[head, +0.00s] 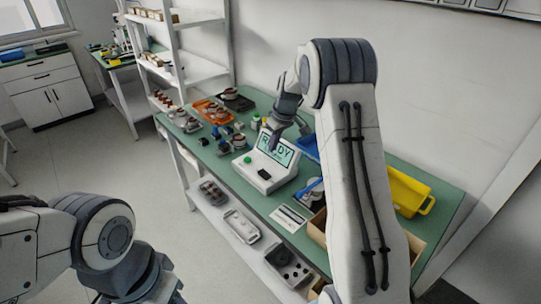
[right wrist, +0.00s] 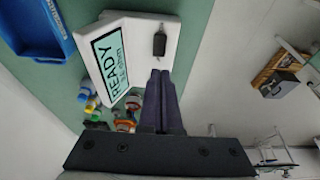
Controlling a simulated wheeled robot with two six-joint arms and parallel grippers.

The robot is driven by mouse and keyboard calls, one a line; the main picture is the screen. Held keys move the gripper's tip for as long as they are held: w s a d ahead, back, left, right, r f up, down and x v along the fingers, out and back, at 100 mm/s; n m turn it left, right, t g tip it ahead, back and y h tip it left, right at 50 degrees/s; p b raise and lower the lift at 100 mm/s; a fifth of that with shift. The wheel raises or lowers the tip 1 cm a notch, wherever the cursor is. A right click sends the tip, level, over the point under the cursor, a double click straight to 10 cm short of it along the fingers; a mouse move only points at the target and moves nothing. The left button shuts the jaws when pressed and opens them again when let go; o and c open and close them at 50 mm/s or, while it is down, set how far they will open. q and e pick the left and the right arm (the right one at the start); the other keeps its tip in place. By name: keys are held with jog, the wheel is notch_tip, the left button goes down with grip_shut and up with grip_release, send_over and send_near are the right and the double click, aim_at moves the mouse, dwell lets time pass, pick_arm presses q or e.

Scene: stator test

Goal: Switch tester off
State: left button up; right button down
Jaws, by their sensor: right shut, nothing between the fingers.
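The tester (head: 268,183) is a white box on the green bench with a tilted screen reading "READY". A green button (head: 248,160) and a dark knob or switch (head: 265,174) show on its front. In the right wrist view the tester (right wrist: 172,40) fills the upper middle, and a small black switch (right wrist: 159,44) sits on its white face. My right gripper (head: 274,146) is shut and empty, pointing down at the tester. Its fingertips (right wrist: 160,73) appear just short of the black switch; I cannot tell whether they touch the tester. My left gripper is out of view; only my left arm shows.
A blue bin (right wrist: 36,25) stands beside the tester. A yellow bin (head: 408,192) is at the bench's right end. An orange tray (head: 212,112) and several small parts lie to the left. A white card (head: 288,217) lies near the front edge.

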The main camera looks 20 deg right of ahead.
jog(key=shift+s+r, duration=0.1)
jog(key=shift+r, duration=0.25)
jog(key=s+a+r+n+g, duration=0.1)
jog(key=s+a+r, duration=0.2)
jog(key=s+a, duration=0.65)
jog(key=s+a+r+n+g, duration=0.1)
jog(key=s+a+r, duration=0.35)
jog(key=a, duration=0.75)
jog(key=s+a+f, duration=0.1)
jog(key=s+a, duration=0.1)
jog(key=s, duration=1.1)
jog(key=s+a+f+n+g, duration=0.1)
jog(key=s+a+f, duration=0.1)
jog(key=s, duration=1)
jog(key=shift+s+n, duration=0.3)
jog(key=shift+s, duration=0.05)
